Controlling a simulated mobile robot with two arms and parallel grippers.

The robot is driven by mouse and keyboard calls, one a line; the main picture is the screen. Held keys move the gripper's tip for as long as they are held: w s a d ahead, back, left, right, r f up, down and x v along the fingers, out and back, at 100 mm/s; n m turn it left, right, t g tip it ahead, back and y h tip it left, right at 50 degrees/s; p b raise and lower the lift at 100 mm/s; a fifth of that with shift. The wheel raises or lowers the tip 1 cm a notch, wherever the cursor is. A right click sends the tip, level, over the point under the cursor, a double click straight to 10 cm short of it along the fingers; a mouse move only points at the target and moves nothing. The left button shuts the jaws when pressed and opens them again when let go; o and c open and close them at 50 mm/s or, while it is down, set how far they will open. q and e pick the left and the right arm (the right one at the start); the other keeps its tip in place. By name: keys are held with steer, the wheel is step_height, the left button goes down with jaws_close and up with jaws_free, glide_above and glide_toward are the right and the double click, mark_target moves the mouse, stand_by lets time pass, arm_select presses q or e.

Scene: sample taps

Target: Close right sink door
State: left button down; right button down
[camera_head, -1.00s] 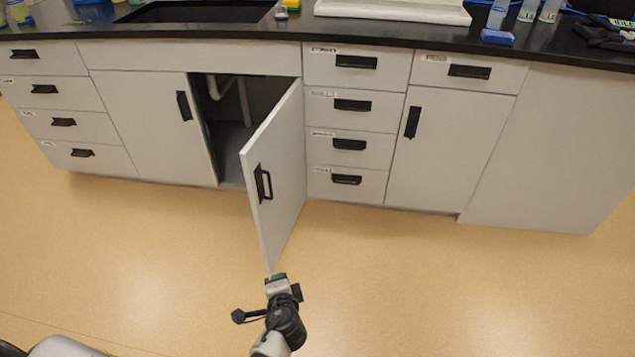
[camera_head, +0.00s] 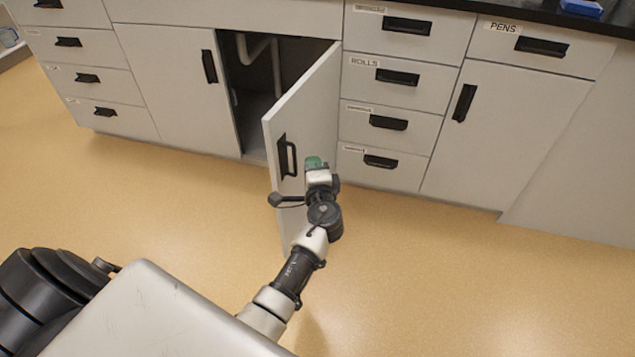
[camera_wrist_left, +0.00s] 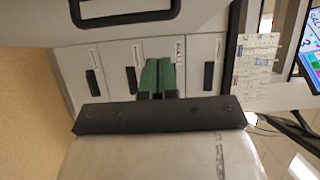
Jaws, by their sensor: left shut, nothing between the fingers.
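The right sink door (camera_head: 316,112) is a light grey panel standing open, swung out from the cabinet with its hinge side by the drawers. Its black handle (camera_head: 287,157) is near the free edge; the handle also shows at the top of the left wrist view (camera_wrist_left: 126,18). My left gripper (camera_head: 314,163), with green fingers, is in front of the door's outer face, just right of the handle. The fingers (camera_wrist_left: 157,77) are together and empty. Whether they touch the door I cannot tell. My arm hides the door's lower part. My right gripper is not in view.
The open cabinet (camera_head: 258,85) shows a white pipe inside. The closed left sink door (camera_head: 178,90) is beside it. A stack of drawers (camera_head: 395,105) stands right of the hinge, with another closed door (camera_head: 505,130) beyond. The tan floor (camera_head: 450,270) in front is clear.

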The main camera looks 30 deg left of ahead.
arm_select(q)
steer(key=shift+w+a, duration=0.2)
steer(key=shift+a, duration=1.8)
